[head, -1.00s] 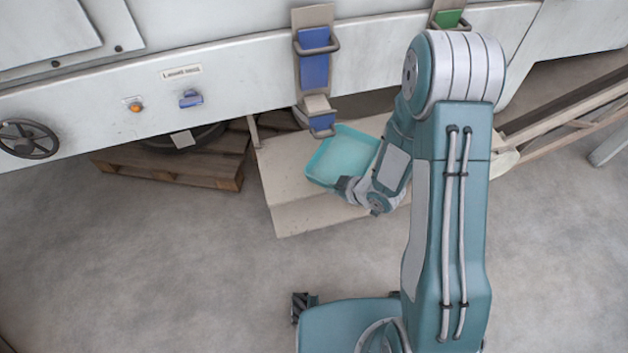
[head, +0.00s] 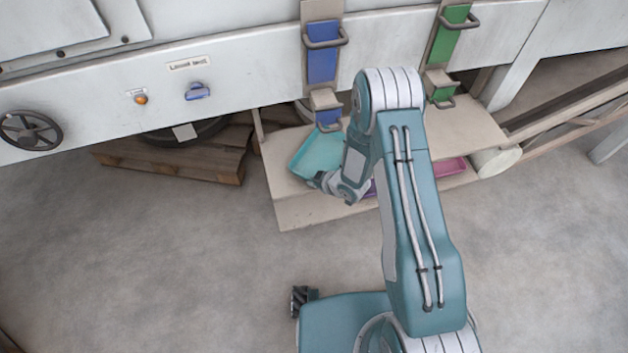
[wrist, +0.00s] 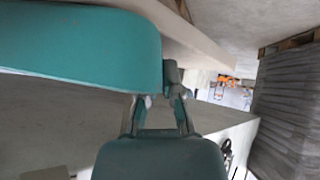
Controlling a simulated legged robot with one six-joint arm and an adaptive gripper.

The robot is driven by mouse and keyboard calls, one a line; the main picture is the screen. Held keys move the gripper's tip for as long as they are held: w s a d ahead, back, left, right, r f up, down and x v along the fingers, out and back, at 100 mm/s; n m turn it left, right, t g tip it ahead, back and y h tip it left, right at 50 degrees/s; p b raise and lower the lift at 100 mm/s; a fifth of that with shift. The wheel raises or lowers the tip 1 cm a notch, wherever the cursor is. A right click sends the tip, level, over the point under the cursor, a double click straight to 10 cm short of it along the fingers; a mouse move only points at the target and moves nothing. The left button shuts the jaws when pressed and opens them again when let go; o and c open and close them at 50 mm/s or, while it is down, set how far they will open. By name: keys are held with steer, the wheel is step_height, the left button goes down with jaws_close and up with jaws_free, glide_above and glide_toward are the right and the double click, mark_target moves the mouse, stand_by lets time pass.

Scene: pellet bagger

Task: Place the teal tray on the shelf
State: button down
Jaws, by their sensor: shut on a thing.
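The teal tray (head: 316,150) is at the left part of the beige shelf (head: 290,213), below the blue chute (head: 322,52). My gripper (head: 318,180) is shut on the tray's near edge. In the wrist view the tray (wrist: 80,45) fills the upper left, and the gripper fingers (wrist: 165,92) meet its edge. I cannot tell whether the tray rests on the shelf or hangs just above it. My forearm hides part of the shelf.
A green chute (head: 447,45) hangs over the right part of the shelf. A pink tray (head: 450,167) and a sliver of purple (head: 371,188) show on the lower level. A wooden pallet (head: 175,160) lies to the left. The floor in front is clear.

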steer(key=shift+a, duration=0.1)
steer(key=c, duration=0.9)
jaws_free()
steer(key=shift+c, duration=0.2)
steer(key=shift+o, duration=0.7)
steer(key=shift+d, duration=0.4)
steer(key=shift+r, duration=0.15)
